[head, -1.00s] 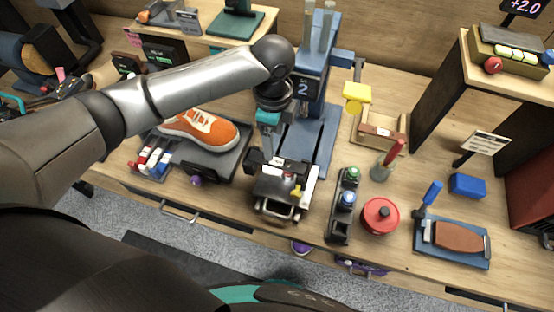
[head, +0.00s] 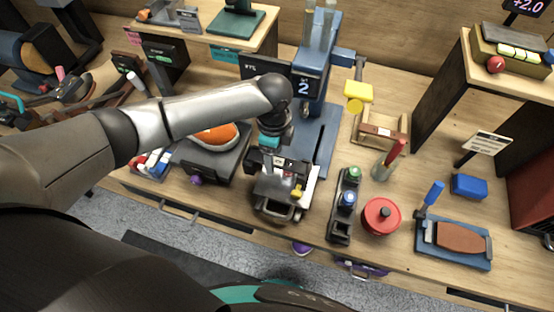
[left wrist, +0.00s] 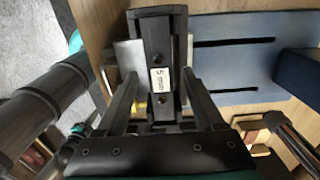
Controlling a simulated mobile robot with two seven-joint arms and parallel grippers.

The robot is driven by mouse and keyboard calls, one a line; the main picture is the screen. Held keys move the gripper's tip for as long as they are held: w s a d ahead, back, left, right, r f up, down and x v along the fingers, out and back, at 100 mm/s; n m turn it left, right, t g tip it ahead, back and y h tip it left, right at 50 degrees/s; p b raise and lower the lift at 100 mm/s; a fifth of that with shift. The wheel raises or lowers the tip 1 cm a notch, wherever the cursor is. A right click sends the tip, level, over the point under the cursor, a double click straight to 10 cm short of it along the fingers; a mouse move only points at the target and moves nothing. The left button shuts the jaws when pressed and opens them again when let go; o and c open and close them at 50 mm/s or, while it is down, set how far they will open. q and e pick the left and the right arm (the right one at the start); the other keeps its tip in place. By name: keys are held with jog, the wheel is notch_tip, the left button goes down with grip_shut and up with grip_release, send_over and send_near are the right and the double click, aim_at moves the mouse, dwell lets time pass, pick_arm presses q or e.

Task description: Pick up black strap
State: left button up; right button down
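In the left wrist view, a dark bar (left wrist: 158,28) with a white "5 mm" label lies between the fingers of my left gripper (left wrist: 158,72). I cannot tell for certain whether it is the black strap. The fingers stand apart on either side of it, with gaps visible. In the head view, my left gripper (head: 284,168) points down over a small metal and black fixture (head: 277,207) near the table's front edge. The gripper hides much of the fixture. My right gripper is not in view.
A blue press stand (head: 312,140) rises just behind the gripper. A black holder with colored knobs (head: 342,212) and a red round tin (head: 380,216) stand to the right. An orange sneaker (head: 217,134) sits on a dark stand, partly behind my arm.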

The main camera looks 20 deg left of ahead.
pick_arm(q)
grip_shut()
dwell(0.3)
jog(key=shift+r, duration=0.1)
